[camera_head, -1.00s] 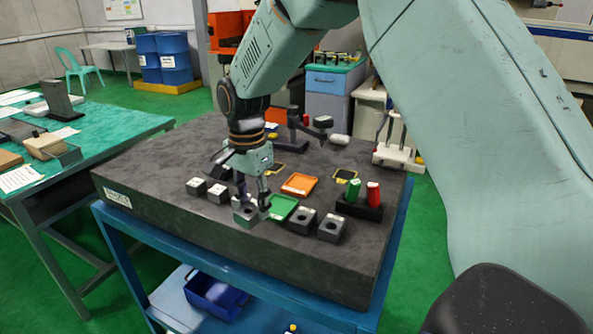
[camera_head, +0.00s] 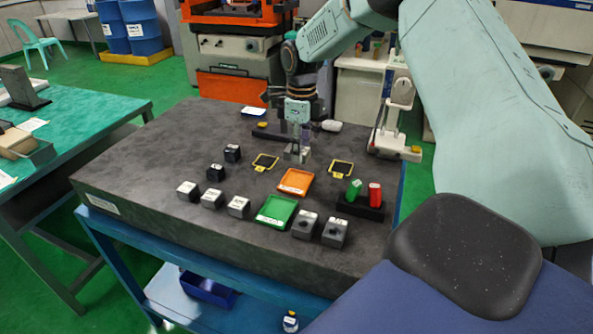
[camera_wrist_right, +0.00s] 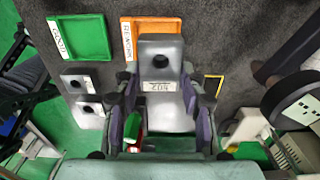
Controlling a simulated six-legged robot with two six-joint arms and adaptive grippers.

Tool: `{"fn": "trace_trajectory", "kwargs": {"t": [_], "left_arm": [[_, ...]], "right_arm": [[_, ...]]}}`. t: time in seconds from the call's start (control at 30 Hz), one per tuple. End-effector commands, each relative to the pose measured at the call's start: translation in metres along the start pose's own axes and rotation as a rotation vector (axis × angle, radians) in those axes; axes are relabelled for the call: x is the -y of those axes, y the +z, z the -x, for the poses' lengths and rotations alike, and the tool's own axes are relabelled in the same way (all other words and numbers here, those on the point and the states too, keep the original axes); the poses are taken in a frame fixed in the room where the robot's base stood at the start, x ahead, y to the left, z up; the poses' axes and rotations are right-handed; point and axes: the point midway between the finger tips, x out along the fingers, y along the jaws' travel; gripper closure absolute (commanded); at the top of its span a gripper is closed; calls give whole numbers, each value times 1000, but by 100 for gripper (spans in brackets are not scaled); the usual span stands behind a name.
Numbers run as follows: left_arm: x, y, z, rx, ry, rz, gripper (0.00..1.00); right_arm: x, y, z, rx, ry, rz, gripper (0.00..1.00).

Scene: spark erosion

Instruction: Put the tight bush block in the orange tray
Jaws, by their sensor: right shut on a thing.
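My right gripper (camera_head: 298,158) is shut on a grey block with a dark round hole (camera_wrist_right: 160,62) and a white label, the writing too small to read surely. In the head view the block is mostly lost among the fingers, at the back edge of the orange tray (camera_head: 296,182). In the right wrist view the block covers part of the orange tray (camera_wrist_right: 128,40), which looks empty. Two similar grey bored blocks, one (camera_head: 304,226) and another (camera_head: 335,233), stand at the front right. My left gripper is not in view.
An empty green tray (camera_head: 277,212) lies in front of the orange one. A red and green gauge pair stands in a black holder (camera_head: 360,208) at right. Small white-topped blocks (camera_head: 212,199) are at front left. Yellow-framed pads (camera_head: 341,168) flank the gripper. The slab's left side is clear.

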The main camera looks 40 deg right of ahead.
Motion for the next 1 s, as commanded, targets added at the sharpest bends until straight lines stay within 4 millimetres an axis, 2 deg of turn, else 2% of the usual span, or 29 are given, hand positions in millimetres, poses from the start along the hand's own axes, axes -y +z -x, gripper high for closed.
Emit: {"fn": "trace_trajectory", "kwargs": {"t": [0.1,0.37,0.6,1.0], "left_arm": [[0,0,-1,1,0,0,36],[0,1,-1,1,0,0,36],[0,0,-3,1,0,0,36],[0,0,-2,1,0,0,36]], "right_arm": [[0,0,-20,1,-2,2,100],[1,2,-38,3,-3,4,100],[2,3,-68,2,-3,5,100],[2,4,-73,4,-4,5,100]]}}
